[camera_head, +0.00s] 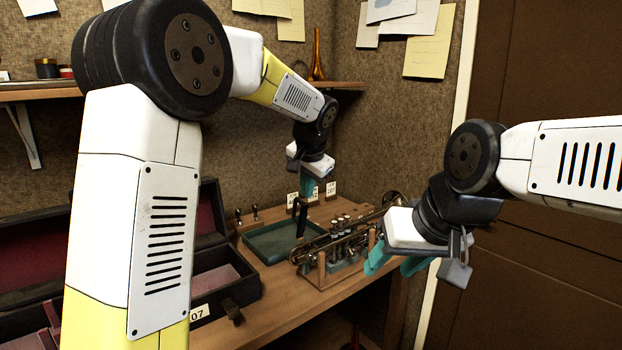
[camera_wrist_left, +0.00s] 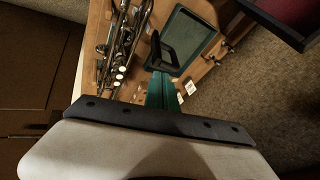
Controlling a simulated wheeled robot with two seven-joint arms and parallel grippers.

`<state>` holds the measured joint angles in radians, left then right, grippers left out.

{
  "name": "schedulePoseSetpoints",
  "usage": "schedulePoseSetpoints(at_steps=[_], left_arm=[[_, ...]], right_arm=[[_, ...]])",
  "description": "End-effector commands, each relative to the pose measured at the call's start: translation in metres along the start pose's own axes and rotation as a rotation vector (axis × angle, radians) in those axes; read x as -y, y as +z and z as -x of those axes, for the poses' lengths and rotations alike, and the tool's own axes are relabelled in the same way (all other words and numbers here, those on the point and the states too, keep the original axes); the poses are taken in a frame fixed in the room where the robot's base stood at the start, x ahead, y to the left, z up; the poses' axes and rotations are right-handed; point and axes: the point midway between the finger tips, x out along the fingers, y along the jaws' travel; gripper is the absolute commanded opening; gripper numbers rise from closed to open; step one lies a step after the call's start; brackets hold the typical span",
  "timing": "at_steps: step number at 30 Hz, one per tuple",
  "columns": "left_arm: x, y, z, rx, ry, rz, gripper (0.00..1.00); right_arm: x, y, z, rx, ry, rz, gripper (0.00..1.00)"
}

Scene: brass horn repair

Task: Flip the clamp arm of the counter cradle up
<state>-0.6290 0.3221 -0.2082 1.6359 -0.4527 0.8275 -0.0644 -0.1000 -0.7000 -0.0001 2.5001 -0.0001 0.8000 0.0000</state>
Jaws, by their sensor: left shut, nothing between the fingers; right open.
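A brass-and-silver horn (camera_head: 345,238) lies along the wooden counter cradle (camera_head: 321,271); it also shows in the left wrist view (camera_wrist_left: 122,42). A black loop-shaped bar (camera_head: 300,217), apparently the clamp arm, stands raised between the horn and the green tray. It shows in the left wrist view (camera_wrist_left: 178,46), over the tray's edge. My left gripper (camera_head: 308,190) is shut and empty, its teal fingers pointing down behind the black bar. In the left wrist view the fingers (camera_wrist_left: 162,92) lie close to the bar; contact cannot be told. My right gripper (camera_head: 394,264) is open and empty, in front of the horn's right end.
The green tray (camera_head: 258,240) sits on the wooden counter (camera_head: 285,308). Small white number tags (camera_head: 331,189) stand at the back. Open dark cases (camera_head: 232,290) are at the left. A wall shelf (camera_head: 345,86) is above; a brown door (camera_head: 545,260) is at right.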

Motion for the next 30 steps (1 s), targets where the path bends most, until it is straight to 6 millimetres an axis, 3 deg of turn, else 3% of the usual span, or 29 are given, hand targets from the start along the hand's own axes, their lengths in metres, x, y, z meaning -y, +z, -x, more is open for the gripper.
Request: schedulePoseSetpoints(at_steps=[6, 30], left_arm=[[0.016, 0.003, -0.013, 0.0, 0.0, 0.0, 0.0], [0.028, 0.002, -0.019, 0.016, 0.058, 0.018, 0.0]], right_arm=[[0.0, 0.0, 0.0, 0.0, 0.0, 0.0, 0.49], [0.0, 0.0, 0.0, 0.0, 0.0, 0.0, 0.49]])
